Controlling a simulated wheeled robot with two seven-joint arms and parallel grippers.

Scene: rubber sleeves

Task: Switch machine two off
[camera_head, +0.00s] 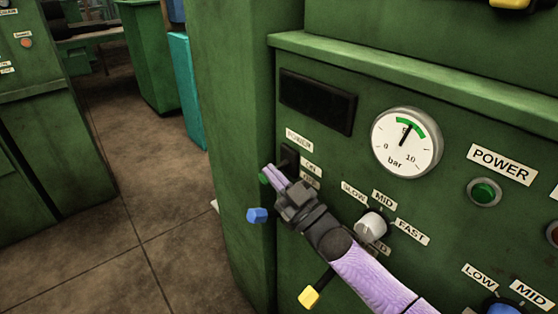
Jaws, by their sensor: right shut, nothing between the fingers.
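A green machine (340,155) fills the right of the view; no machine number can be read. On its panel is a small black switch (289,155) under a partly covered label (299,140), with an ON label (310,167) and a lower, partly hidden label beside it. My right gripper (271,174) is shut and empty, its lilac fingertips just below the switch; I cannot tell whether they touch it. A small green knob (263,179) shows at the fingertips. A green POWER lamp (484,193) is at the right. My left gripper is out of view.
A pressure gauge (406,142) and dark display (317,102) are above. A white speed knob (371,225) is right of my gripper. Blue (257,215) and yellow (309,297) knobs stick out near my arm. Open floor (150,190) lies left, with another machine (40,150).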

